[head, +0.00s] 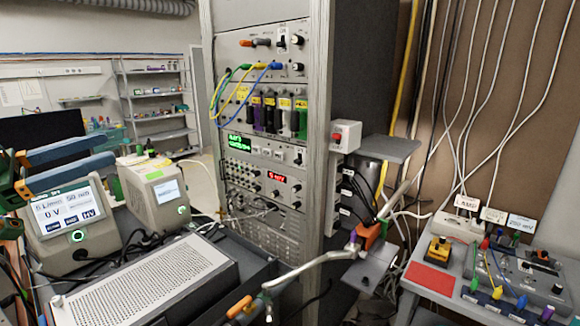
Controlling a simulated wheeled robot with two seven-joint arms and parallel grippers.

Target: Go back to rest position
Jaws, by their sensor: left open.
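My left gripper (117,148) comes in from the left edge of the head view. Its two long blue fingers are apart, one above the other, with nothing between them. They hang in front of the dark monitor and reach over the top of a grey instrument (105,223) with a lit touch screen. The upper finger ends near the white box with a small screen (155,190), and I cannot tell if it touches anything. My right gripper is not in view.
A perforated metal case (150,285) fills the lower left. A tall instrument rack (318,130) with coloured cables stands in the middle. A bent metal tube (310,268) runs low in front of it. A side table (425,300) with a plug board stands at the right.

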